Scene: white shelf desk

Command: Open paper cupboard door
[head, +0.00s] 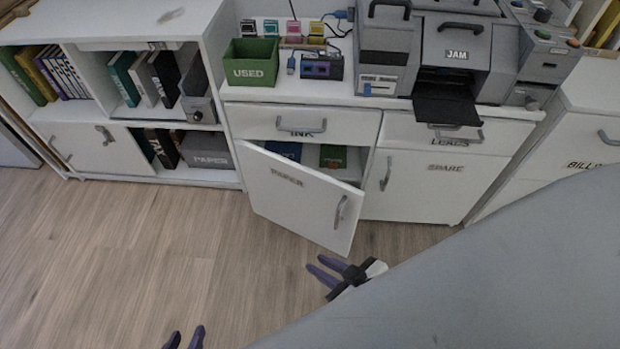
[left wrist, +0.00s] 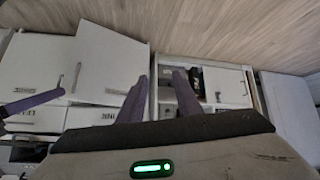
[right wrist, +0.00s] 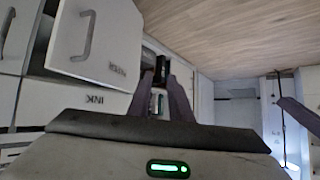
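The white paper cupboard door (head: 285,200), labelled PAPER, stands ajar, swung out from the cabinet with its hinge side at the left. Its grey handle (head: 341,211) is near the free right edge. Inside the gap a blue item (head: 284,150) and a green item (head: 333,157) show. The door also appears upside down in the left wrist view (left wrist: 108,62) and right wrist view (right wrist: 105,45). My right gripper (head: 316,264) is open and empty, below and apart from the door. My left gripper (head: 186,335) is open and empty over the floor, lower left of the door.
The INK drawer (head: 260,122) above the door is shut, and the SPARE door (head: 420,185) to its right is closed. A printer (head: 455,50) and a green USED bin (head: 250,65) stand on top. The wooden floor in front is clear.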

